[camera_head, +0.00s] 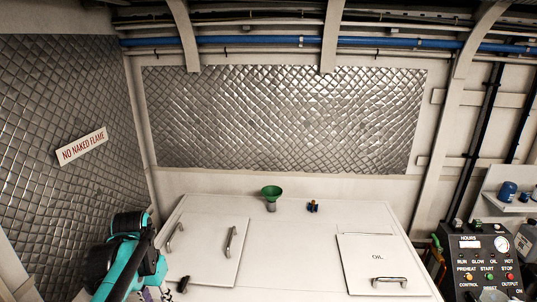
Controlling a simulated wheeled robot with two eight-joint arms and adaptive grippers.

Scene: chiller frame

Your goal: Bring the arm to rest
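My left arm, teal and black, comes in at the lower left and stands in front of the cabinet's left side. I cannot make out its gripper fingers; they are out of frame or hidden below the arm. My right arm and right gripper are not in view. A white cabinet (290,240) fills the lower middle.
A green funnel (271,193) and a small blue and brown fitting (313,207) stand at the cabinet's back edge. A small dark piece (183,284) lies beside my arm. A control panel (487,262) stands at right, below a shelf (512,201). The cabinet's middle is clear.

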